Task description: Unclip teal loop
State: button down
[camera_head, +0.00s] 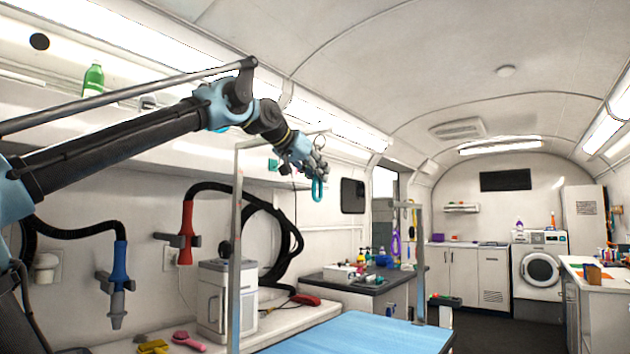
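A teal loop (317,190) hangs at upper centre, directly below the fingers of my gripper (317,170). A grey metal post (236,250) stands at the near side of the blue grooming table (355,335), and a thin bar runs from its top toward my gripper. My arm reaches in from the left, and my gripper points down and right at the top of the loop. The fingers overlap the loop's upper end, so its clip or attachment is hidden. The fingers are too small to tell whether they grip it.
A second post (419,265) stands at the table's far side. Red (186,232) and blue (120,265) dryer nozzles hang at left. A white canister (213,300) and brushes (187,341) sit on the left counter. The blue tabletop is clear.

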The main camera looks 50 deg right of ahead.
jog(key=shift+r, duration=1)
jog(key=shift+a, duration=0.15)
dwell(0.4)
jog(key=shift+s+a, duration=0.15)
jog(key=shift+a, duration=1.95)
jog(key=shift+a, duration=0.1)
jog(key=v, duration=0.4)
jog(key=shift+a+f, duration=0.1)
jog(key=shift+f, duration=0.2)
